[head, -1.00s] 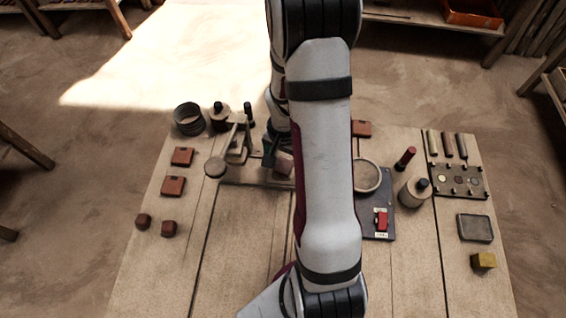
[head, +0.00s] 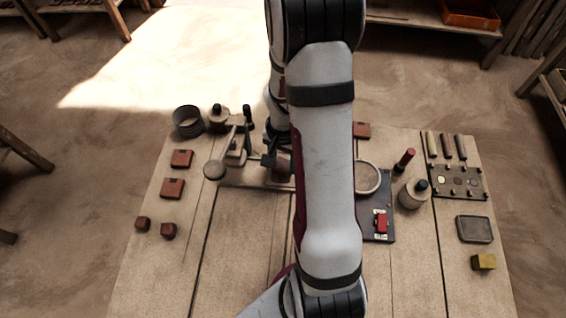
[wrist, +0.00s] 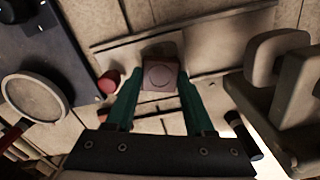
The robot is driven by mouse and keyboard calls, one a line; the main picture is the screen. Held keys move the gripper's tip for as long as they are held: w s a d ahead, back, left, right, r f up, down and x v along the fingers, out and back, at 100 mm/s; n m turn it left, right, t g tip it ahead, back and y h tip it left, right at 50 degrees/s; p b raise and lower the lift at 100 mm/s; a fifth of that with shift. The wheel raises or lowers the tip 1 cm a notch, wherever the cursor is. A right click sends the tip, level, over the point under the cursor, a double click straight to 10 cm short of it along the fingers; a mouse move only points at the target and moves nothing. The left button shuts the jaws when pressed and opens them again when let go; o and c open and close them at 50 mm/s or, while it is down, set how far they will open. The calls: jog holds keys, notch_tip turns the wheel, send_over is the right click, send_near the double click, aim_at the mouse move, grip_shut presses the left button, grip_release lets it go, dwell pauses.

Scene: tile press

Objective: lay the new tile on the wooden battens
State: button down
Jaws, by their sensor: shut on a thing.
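My gripper (wrist: 158,98) has green fingers and is shut on the new tile (wrist: 160,76), a reddish-brown square with a round mark on its face. In the head view the tile (head: 281,169) shows just left of my arm, beside the press (head: 236,150). The press's pale wooden parts also stand at the right in the wrist view (wrist: 280,90). A pale wooden strip (wrist: 215,27) lies beyond the tile in the wrist view; I cannot tell whether it is one of the battens. Whether the tile touches anything below is unclear. My arm hides the middle of the table.
Red tiles (head: 172,187) and small dark red blocks (head: 168,230) lie at the left. A round sieve (head: 367,177) and a dark board with a red item (head: 381,221) lie right of my arm. A black-ended cylinder (wrist: 243,135) stands near the right finger. The front left is clear.

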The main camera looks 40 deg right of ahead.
aim_at(283, 165)
notch_tip(283, 165, up, 3)
jog(key=shift+r, duration=0.1)
jog(key=s+d+r+n, duration=0.2)
jog(key=s+d+r, duration=0.55)
jog(key=d, duration=0.25)
jog(key=w+a+f, duration=0.1)
jog(key=w+f, duration=0.1)
jog(key=w, duration=0.2)
jog(key=w+a+f+n, duration=0.1)
jog(key=w+f, duration=0.2)
jog(key=w+f+n, duration=0.1)
jog(key=w+f, duration=0.2)
jog(key=w, duration=0.1)
jog(key=shift+w+a+f, duration=0.2)
jog(key=shift+w+a, duration=0.15)
jog(key=shift+a, duration=0.05)
jog(key=shift+w+f, duration=0.1)
jog(key=shift+f, duration=1.9)
jog(key=shift+f, duration=0.15)
jog(key=shift+c, duration=1.3)
grip_release()
